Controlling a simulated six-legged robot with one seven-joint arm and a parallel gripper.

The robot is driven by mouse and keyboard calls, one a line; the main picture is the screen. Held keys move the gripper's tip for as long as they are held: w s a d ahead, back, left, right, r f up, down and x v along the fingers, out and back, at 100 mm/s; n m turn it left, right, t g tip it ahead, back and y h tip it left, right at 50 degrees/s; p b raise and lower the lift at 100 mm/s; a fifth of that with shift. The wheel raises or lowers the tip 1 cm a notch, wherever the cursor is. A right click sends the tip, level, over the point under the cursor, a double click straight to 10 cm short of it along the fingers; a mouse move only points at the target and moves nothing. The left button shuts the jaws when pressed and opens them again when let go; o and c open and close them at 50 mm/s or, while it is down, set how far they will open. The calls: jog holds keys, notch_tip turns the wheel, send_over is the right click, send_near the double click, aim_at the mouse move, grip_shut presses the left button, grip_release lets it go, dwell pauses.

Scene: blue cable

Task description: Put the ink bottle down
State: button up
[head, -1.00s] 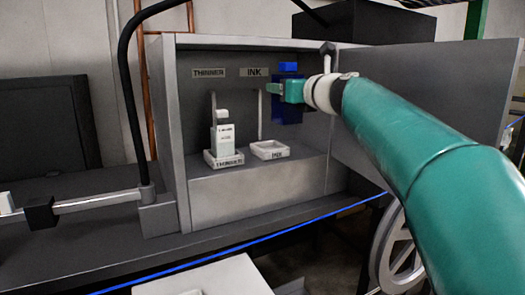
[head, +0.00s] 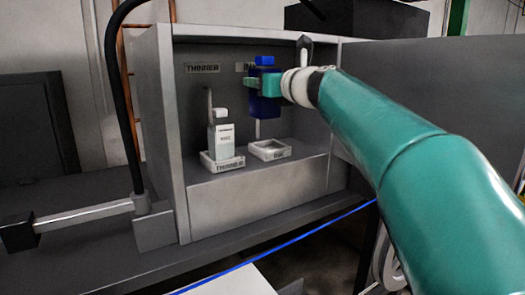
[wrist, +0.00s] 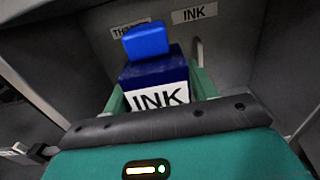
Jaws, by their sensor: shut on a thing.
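The ink bottle (head: 266,107) is dark blue with a brighter blue cap. My gripper (head: 264,87) is shut on it and holds it upright inside the cabinet, above the tray labelled INK (head: 269,150). That tray looks empty. In the wrist view the bottle (wrist: 155,75) sits between the green fingers, its white INK label facing the camera and its base hidden. The bottle partly covers the INK sign on the back wall in the head view; the sign (wrist: 194,13) shows clearly in the wrist view.
A white thinner bottle (head: 222,137) stands in the THINNER tray (head: 222,163), left of the INK tray. The cabinet's left wall (head: 163,130) and open door (head: 440,110) flank the space. A thin tube hangs behind the INK tray. A blue cable (head: 300,235) runs below in front.

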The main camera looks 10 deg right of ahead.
jog(key=w+d+f, duration=0.1)
jog(key=w+f, duration=0.3)
jog(key=w+d+f, duration=0.1)
jog(key=w+f, duration=0.3)
jog(key=w, duration=0.1)
jog(key=w+d+f, duration=0.2)
jog(key=w+f, duration=0.2)
jog(key=w, duration=0.1)
jog(key=shift+f, duration=0.5)
jog(key=shift+s+f, duration=0.1)
jog(key=o, duration=1.3)
